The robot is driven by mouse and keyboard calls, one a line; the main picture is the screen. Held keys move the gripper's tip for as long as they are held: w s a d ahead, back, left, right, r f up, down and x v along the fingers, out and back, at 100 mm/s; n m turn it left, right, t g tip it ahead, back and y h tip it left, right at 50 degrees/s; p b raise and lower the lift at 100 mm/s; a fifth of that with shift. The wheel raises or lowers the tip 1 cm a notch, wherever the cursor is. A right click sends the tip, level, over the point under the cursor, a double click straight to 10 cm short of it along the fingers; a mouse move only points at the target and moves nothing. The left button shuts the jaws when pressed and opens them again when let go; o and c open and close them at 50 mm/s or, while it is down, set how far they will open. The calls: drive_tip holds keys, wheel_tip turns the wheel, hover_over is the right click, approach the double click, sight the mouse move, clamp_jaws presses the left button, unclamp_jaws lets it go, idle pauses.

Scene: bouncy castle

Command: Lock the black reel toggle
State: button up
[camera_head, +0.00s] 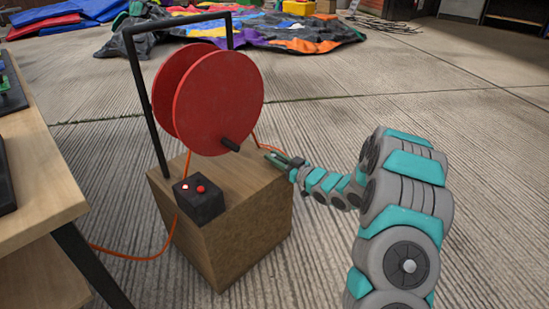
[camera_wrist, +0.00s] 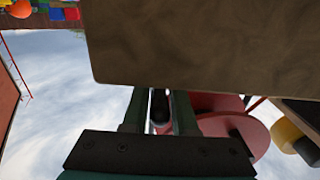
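A red reel (camera_head: 218,103) hangs in a black frame on a wooden crate (camera_head: 255,230). A short black knob (camera_head: 231,145) sticks out of the reel's near face. My gripper (camera_head: 276,158) is at the crate's right side, close to its top edge, right of the reel. In the wrist view my gripper's fingers (camera_wrist: 160,115) stand apart, with a dark rounded piece (camera_wrist: 159,104) between them. It may be the black toggle; I cannot tell whether the fingers touch it. The reel shows behind the right finger (camera_wrist: 220,128), and the crate fills the top (camera_wrist: 200,40).
A black box (camera_head: 200,203) with a lit light and a red button sits at the crate's near left corner. An orange cord (camera_head: 150,255) runs off left. A wooden table (camera_head: 40,180) stands left. A colourful deflated castle (camera_head: 300,35) lies behind.

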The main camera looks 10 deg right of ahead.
clamp_jaws()
